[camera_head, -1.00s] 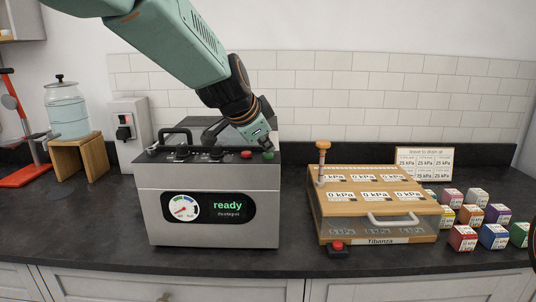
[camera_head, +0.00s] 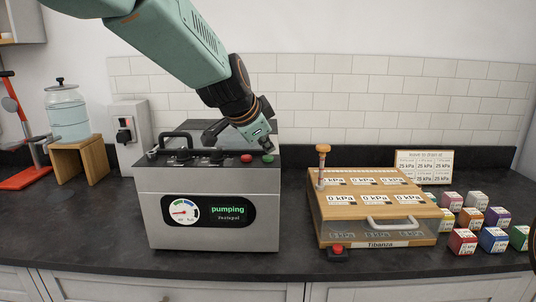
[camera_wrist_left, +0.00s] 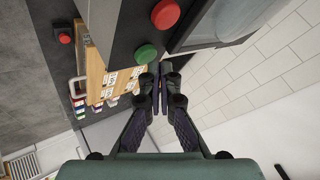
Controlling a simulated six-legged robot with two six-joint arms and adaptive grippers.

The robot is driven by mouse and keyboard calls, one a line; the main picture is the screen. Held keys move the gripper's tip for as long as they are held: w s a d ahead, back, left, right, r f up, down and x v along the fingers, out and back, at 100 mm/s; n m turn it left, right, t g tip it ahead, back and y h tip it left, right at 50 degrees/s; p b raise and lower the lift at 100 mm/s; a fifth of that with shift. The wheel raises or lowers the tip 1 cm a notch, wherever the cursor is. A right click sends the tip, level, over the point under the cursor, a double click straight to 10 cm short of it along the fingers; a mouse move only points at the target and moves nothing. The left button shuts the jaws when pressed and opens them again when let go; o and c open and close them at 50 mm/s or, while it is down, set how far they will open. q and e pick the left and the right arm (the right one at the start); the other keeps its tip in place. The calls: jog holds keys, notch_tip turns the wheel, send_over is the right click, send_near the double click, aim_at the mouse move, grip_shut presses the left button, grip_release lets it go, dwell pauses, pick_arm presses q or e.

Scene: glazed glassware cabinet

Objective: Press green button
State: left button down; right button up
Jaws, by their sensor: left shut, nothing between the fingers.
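The green button (camera_head: 268,158) sits on the right end of the top of a grey metal pump box (camera_head: 160,205), beside a red button (camera_head: 247,158). The box's display (camera_head: 225,210) reads "pumping" in green, with a round gauge (camera_head: 185,211) at its left. My left gripper (camera_head: 266,147) is shut and empty, pointing down just above the green button. In the left wrist view its closed fingertips (camera_wrist_left: 158,72) are close to the green button (camera_wrist_left: 146,53); I cannot tell whether they touch it. My right gripper is not in view.
A wooden-topped case (camera_head: 400,222) with several "0 kPa" labels stands to the right, with a red button (camera_head: 337,249) at its front. Several coloured cubes (camera_head: 462,241) lie right of it. A glass jar (camera_head: 68,112) on a wooden stand is at the left.

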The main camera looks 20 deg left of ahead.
aim_at(266, 158)
pick_arm(q)
jog(key=shift+r, duration=0.3)
jog(key=shift+r+p, duration=2)
jog(key=shift+r, duration=0.55)
jog(key=shift+f, duration=0.1)
